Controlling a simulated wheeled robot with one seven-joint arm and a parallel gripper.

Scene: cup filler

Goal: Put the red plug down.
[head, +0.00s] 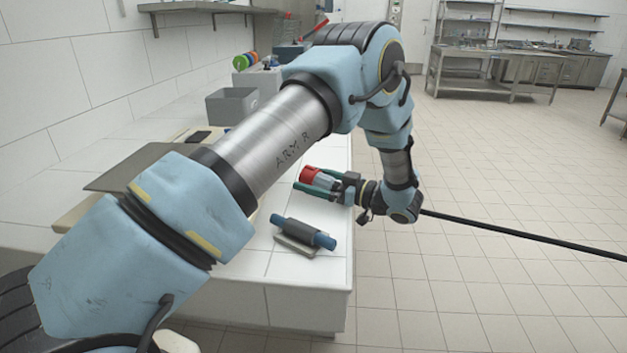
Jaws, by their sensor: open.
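The red plug (310,174) has a red end and a grey body. It is at the right part of the white tiled counter (262,262), near its right edge. My gripper (316,182) comes in from the right, low over the counter, with its green fingers open around the plug. The plug lies on its side, its red end pointing left. The fingers and the gripper body hide part of it. I cannot tell whether the plug's underside touches the counter.
A dark roller with blue ends (304,234) lies on a grey stand in front of the gripper. A grey bin (232,106) and coloured discs (244,61) stand farther back. My arm hides the counter's middle. Right of the counter is open floor.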

